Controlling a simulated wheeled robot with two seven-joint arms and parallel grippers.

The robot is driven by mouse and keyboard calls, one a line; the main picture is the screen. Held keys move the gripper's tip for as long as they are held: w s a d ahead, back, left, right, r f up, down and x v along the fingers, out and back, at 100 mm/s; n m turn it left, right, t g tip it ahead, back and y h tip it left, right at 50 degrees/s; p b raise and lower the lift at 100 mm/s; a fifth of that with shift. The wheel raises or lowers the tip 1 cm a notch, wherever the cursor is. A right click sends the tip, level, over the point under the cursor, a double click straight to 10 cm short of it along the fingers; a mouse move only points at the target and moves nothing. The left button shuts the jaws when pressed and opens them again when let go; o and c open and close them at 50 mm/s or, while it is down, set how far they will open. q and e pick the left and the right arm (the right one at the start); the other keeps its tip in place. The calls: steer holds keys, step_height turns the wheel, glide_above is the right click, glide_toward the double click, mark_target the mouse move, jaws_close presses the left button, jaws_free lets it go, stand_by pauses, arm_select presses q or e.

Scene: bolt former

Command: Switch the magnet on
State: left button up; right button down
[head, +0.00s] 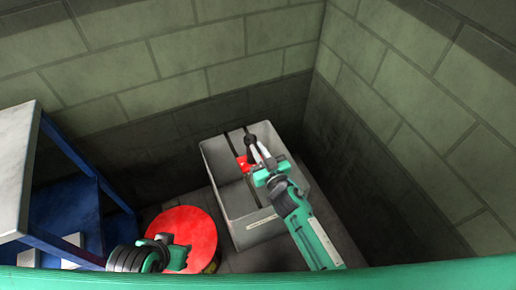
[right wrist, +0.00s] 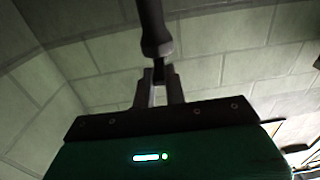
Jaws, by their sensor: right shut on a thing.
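My right gripper (head: 259,152) is over the grey bin (head: 222,196). It is shut on a dark, rod-like handle (head: 250,143), which stands out past the fingertips. In the right wrist view the same dark handle (right wrist: 154,30) runs up from between the two fingers (right wrist: 158,88). A small red part (head: 243,163) shows just left of the fingers; I take it for part of the magnet, but its link to the handle is hard to make out. My left gripper (head: 176,256) is low in the picture, in front of a red round top; its fingers are unclear.
The red round top (head: 195,226) stands left of the bin. A blue-framed table with a pale top (head: 18,165) is at the far left. Block walls close in behind and to the right. Dark bars cross the bin, and a pale label (head: 262,222) is on its front.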

stand_by(0.3)
steer(key=c, duration=1.4)
jaws_free()
steer(key=shift+c, duration=0.2)
arm_select(q)
steer(key=shift+s+a+r+g+p, duration=0.3)
steer(key=shift+s+a, duration=0.15)
steer(key=shift+a, duration=0.1)
arm_select(e)
steer(key=v, duration=1.4)
arm_select(q)
steer(key=shift+f, duration=0.15)
arm_select(e)
steer(key=shift+w, duration=0.1)
